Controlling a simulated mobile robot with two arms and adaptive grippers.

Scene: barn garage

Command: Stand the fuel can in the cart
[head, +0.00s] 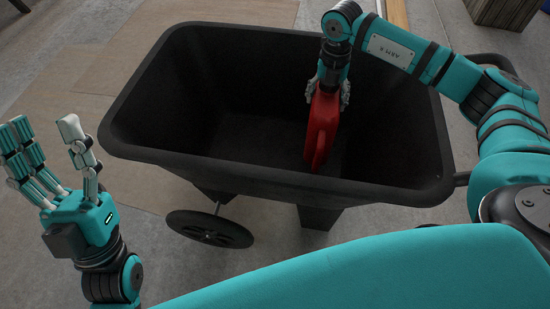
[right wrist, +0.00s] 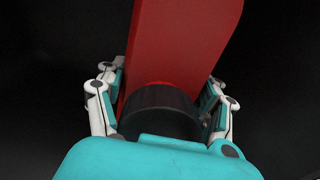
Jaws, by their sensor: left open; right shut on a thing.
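The black cart (head: 270,176) stands in the middle of the head view, its tub open to the top. The red fuel can (head: 321,128) is inside the tub, right of its middle, looking roughly upright. I cannot tell whether its base touches the tub floor. My right gripper (head: 328,92) is shut on the top of the can from above. In the right wrist view the red can (right wrist: 182,40) and its black cap (right wrist: 160,107) sit between the fingers. My left gripper (head: 50,150) is open and empty, left of the cart and outside it.
The cart's wheel (head: 210,228) shows below the tub on the near side. A wooden block (head: 503,10) stands at the top right. Wooden boards (head: 75,70) lie on the concrete floor at the left. The tub's left part is empty.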

